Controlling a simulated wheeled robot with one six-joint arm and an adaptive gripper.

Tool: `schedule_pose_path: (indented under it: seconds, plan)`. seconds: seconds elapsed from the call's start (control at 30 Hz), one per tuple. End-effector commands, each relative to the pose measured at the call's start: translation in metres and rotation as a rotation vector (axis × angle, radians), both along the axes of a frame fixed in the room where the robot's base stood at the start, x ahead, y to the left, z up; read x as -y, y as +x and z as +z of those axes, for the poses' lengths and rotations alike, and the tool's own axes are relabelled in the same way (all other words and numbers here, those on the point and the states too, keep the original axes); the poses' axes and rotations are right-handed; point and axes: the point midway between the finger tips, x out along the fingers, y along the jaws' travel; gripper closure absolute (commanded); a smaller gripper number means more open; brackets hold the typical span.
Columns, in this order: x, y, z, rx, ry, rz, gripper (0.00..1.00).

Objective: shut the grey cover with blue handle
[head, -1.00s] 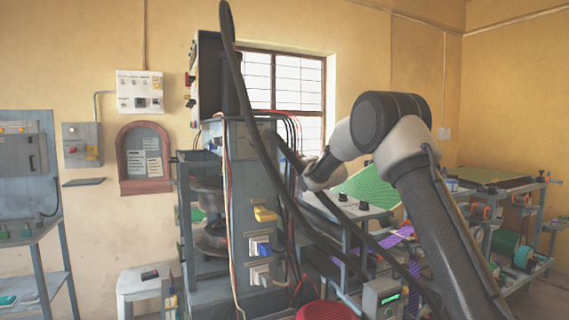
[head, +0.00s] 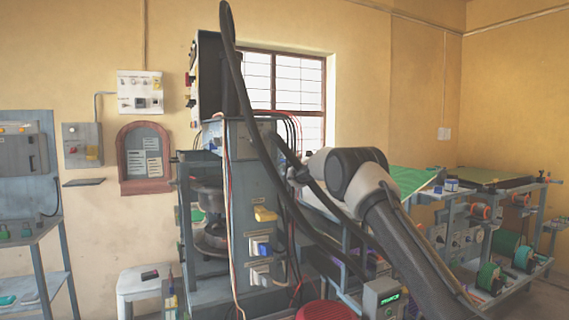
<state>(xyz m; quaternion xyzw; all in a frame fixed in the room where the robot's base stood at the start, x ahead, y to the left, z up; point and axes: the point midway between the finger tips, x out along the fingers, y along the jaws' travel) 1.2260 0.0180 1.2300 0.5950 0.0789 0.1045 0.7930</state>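A blue handle-like part (head: 264,249) shows on the side of the grey press cabinet (head: 262,185), against a small pale grey panel that may be the cover. It is too small to tell how far open the cover stands. My arm reaches in from the lower right, bent low, and its end points left towards the cabinet. My gripper (head: 298,174) is a small dark shape beside the cabinet's right edge, above and right of the blue part and apart from it in the picture. Black cables partly hide it, and its fingers cannot be made out.
A yellow part (head: 265,214) sits above the blue one, and a pale fitting (head: 261,275) below. Thick black cables hang across the cabinet's right side. A control box (head: 384,298) and a red stool (head: 326,314) stand low in front. Benches (head: 500,187) stand right.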

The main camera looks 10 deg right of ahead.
Motion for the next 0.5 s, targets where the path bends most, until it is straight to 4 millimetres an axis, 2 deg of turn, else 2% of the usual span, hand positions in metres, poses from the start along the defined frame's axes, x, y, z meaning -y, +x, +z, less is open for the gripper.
schedule_pose_path:
  seconds: [0.17, 0.33, 0.5]
  plan:
    - [0.0001, -0.0002, -0.0001, 0.000, 0.000, 0.000, 0.70]
    - [0.0001, -0.0003, -0.0002, 0.000, 0.000, 0.000, 1.00]
    - [0.0001, -0.0003, -0.0005, -0.001, 0.000, 0.000, 1.00]
